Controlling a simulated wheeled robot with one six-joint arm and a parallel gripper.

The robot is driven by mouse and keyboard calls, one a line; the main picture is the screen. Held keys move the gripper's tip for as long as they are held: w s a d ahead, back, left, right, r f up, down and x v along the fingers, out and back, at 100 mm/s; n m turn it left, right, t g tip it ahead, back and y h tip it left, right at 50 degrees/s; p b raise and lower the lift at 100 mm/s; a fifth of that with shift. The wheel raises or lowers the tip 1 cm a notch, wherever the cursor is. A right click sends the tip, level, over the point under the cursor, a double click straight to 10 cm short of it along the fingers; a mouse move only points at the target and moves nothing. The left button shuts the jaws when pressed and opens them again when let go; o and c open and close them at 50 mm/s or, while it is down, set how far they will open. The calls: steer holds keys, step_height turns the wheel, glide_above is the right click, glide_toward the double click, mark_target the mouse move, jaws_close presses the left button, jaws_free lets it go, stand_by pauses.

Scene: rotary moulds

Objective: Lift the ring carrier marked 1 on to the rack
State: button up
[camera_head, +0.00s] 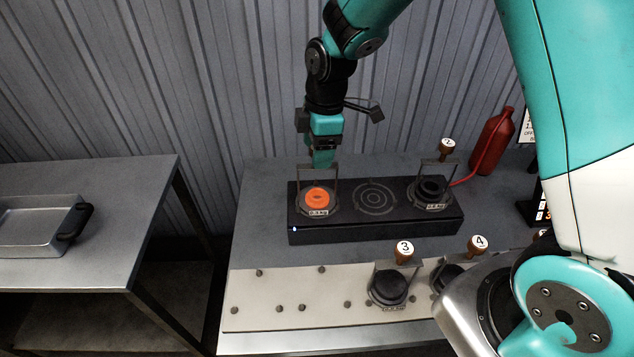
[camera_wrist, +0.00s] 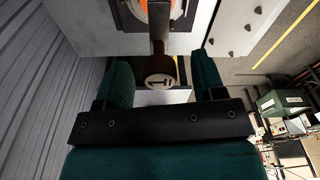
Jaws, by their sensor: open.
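The ring carrier marked 1 (camera_head: 318,203) stands at the left end of a black heater block, with a glowing orange ring in it and a "0.6 kg"-like label, too small to be sure. Its wooden knob with the 1 shows in the wrist view (camera_wrist: 160,82); in the head view my gripper hides it. My gripper (camera_head: 323,163) points down above this carrier. Its jaws are open, one finger on each side of the knob, with gaps visible. A pale board with pegs (camera_head: 240,295), apparently the rack, lies at the front of the table.
Carrier 2 (camera_head: 433,190) stands at the block's right end; the middle ring mark (camera_head: 374,196) is empty. Carriers 3 (camera_head: 387,288) and 4 (camera_head: 447,275) sit on the pegged board; its left part is free. A red bottle (camera_head: 493,141) stands behind. A metal pan (camera_head: 30,224) is on the left table.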

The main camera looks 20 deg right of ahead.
steer(key=shift+a+f, duration=0.15)
steer(key=shift+f, duration=1.05)
jaws_close()
steer(key=shift+r, duration=0.1)
